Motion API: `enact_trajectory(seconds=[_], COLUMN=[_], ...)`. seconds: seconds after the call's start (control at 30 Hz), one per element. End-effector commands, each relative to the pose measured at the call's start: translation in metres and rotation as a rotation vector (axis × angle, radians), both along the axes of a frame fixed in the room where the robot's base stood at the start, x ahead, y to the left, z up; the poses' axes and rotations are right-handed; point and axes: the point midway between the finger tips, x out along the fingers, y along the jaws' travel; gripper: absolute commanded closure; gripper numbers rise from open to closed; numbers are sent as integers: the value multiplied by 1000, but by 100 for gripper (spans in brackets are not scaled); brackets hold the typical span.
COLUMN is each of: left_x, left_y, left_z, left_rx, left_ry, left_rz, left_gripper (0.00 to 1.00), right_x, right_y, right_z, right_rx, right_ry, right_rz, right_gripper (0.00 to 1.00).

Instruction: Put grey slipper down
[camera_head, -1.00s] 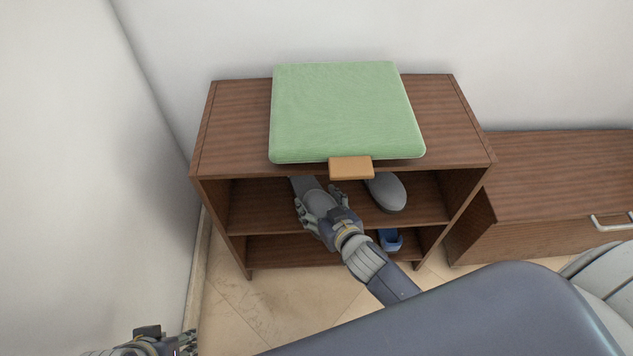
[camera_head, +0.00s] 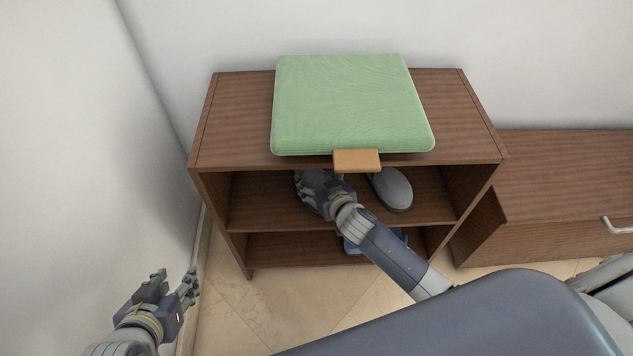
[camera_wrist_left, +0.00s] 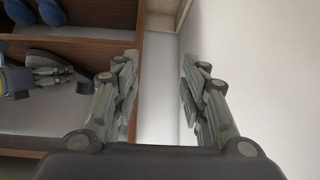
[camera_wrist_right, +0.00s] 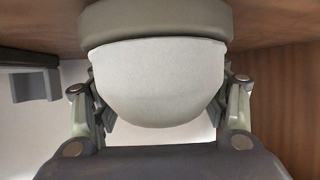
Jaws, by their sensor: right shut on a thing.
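My right gripper (camera_head: 318,188) reaches into the upper compartment of the brown shelf (camera_head: 205,140). It is shut on a grey slipper (camera_wrist_right: 160,85), which fills the middle of the right wrist view between the fingers. In the head view this slipper is hidden by the gripper and top board. It also shows in the left wrist view (camera_wrist_left: 62,60), close to the compartment's board; I cannot tell whether it touches. A second grey slipper (camera_head: 392,190) lies to the right in the same compartment. My left gripper (camera_head: 177,282) is open and empty, left of the shelf.
Blue slippers (camera_head: 353,244) are in the lower compartment, partly behind my right arm. A low brown cabinet (camera_head: 560,175) stands to the right. A wall closes off the left.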

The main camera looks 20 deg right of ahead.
Motion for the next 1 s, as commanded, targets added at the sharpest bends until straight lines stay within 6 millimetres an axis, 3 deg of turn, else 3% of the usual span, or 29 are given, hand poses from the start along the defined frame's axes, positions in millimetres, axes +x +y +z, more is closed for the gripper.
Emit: enact_trajectory(seconds=[0.67,0.7,0.77,1.0], left_x=[15,16,17,16], left_y=[-5,-5,-5,-5], left_z=[12,13,13,13], left_rx=[-18,-19,-20,-19], left_ry=[-87,-92,-94,-91], left_rz=[-6,-6,-6,-6], left_gripper=[60,60,60,60], right_x=[0,0,0,0], right_y=[1,0,0,0], right_z=[-6,-6,-6,-6], right_rx=[2,1,1,1], right_ry=[-2,-1,-1,-1], right_rz=[1,1,1,1], right_gripper=[67,26,13,13])
